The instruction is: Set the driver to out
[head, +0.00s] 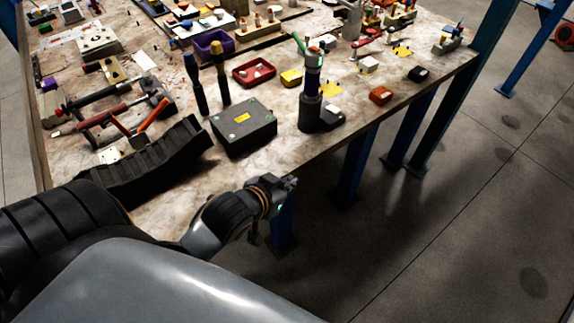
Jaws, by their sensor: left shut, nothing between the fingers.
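A dark upright tool (313,82), which looks like the driver, stands near the front edge of the workbench (290,153). The gripper is shut and empty. My right gripper is not in view.
A dark grey box (243,127) stands left of the tool. A ribbed black strip (150,165) lies at the near left. Two upright screwdriver-like tools (195,83) stand behind the box. A red tray (254,72) and several small blocks lie farther back. Open floor (440,230) lies right.

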